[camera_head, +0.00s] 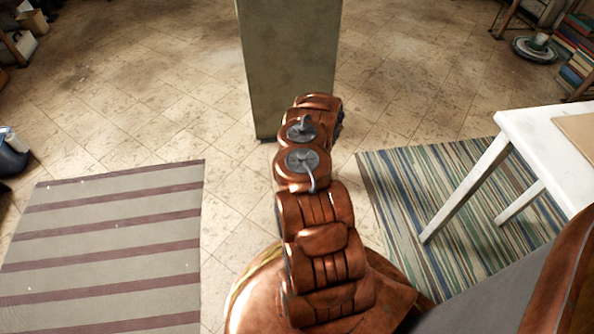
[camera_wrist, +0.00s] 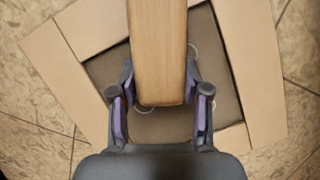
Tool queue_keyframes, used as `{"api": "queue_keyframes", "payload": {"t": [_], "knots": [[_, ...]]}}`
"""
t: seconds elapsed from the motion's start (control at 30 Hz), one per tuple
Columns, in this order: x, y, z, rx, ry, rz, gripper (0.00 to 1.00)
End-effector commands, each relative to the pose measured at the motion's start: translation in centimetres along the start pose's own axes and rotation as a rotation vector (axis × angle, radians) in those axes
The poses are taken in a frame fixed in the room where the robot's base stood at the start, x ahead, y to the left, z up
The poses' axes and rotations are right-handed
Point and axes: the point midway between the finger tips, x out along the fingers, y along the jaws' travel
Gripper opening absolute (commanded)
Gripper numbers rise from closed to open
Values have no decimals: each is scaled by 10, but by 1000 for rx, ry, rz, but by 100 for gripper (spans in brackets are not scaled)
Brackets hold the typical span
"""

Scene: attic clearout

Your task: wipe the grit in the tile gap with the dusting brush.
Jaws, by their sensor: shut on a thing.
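In the wrist view my gripper (camera_wrist: 161,100) is shut on a pale wooden piece (camera_wrist: 160,45), with a purple-padded finger on each side. It looks like the dusting brush's handle, but no bristles show. The piece extends up out of the top of the picture. Below it is an open cardboard box (camera_wrist: 62,75) with its flaps folded out; I cannot tell how far below. In the head view my arm hides the gripper and the brush. Tiled floor (camera_head: 150,100) with dark stains and joints shows, but I cannot pick out the grit or its gap.
A tall grey-green block (camera_head: 285,60) stands just beyond my arm. A striped rug (camera_head: 110,240) lies at left, and a blue-green striped rug (camera_head: 420,190) lies under a white table (camera_head: 540,140) at right. Books (camera_head: 577,55) are stacked far right. Open tile lies at left.

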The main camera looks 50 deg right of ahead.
Motion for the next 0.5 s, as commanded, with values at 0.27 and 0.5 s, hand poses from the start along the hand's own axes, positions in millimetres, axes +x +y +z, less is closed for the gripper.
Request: {"api": "queue_keyframes", "payload": {"t": [0.27,0.5], "knots": [[1,2,1,0,1,2,0],[5,6,11,-1,0,2,0]]}}
